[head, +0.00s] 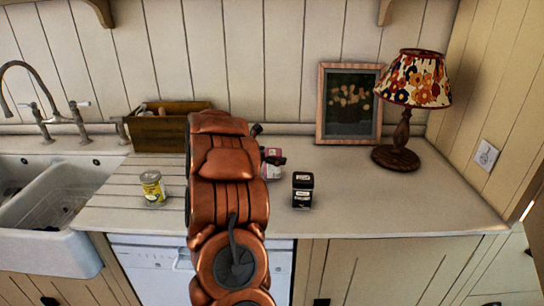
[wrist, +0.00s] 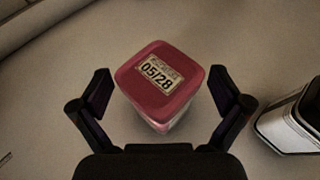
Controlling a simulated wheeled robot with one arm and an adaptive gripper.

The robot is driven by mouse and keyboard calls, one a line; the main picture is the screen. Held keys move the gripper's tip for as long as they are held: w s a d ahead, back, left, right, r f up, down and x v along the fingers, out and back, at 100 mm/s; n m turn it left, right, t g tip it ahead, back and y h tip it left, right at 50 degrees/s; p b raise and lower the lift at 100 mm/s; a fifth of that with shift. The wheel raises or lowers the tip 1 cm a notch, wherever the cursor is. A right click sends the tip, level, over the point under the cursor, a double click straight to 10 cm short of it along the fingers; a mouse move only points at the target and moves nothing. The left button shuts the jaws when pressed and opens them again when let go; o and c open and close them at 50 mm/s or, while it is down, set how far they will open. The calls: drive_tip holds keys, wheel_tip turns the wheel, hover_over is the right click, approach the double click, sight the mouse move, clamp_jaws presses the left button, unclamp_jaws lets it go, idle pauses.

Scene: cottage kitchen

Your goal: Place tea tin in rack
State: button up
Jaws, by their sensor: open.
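A square tin with a pink-red lid (wrist: 160,78) marked 05/28 stands on the counter; in the head view its pink side (head: 272,168) shows just right of my arm. A black tin with a white label (head: 302,192) stands to its right, and part of it (wrist: 290,125) shows in the wrist view. I cannot read which one is tea. My gripper (wrist: 160,90) is open above the pink-lidded tin, a finger on each side, apart from it. A wooden box-like rack (head: 165,130) stands against the back wall, partly hidden by my arm.
A framed picture (head: 348,103) and a lamp (head: 405,115) stand at the back right. The counter (head: 400,205) is clear at front right.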

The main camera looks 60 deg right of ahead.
drive_tip(key=shift+r+p, duration=0.15)
drive_tip(key=shift+p, duration=0.15)
drive_tip(key=shift+w+a, duration=0.15)
drive_tip(key=shift+a, duration=0.05)
drive_tip(key=b+v, duration=0.3)
drive_tip(key=v, duration=0.8)
drive_tip(key=shift+a, duration=0.25)
drive_tip(key=shift+r, duration=0.15)
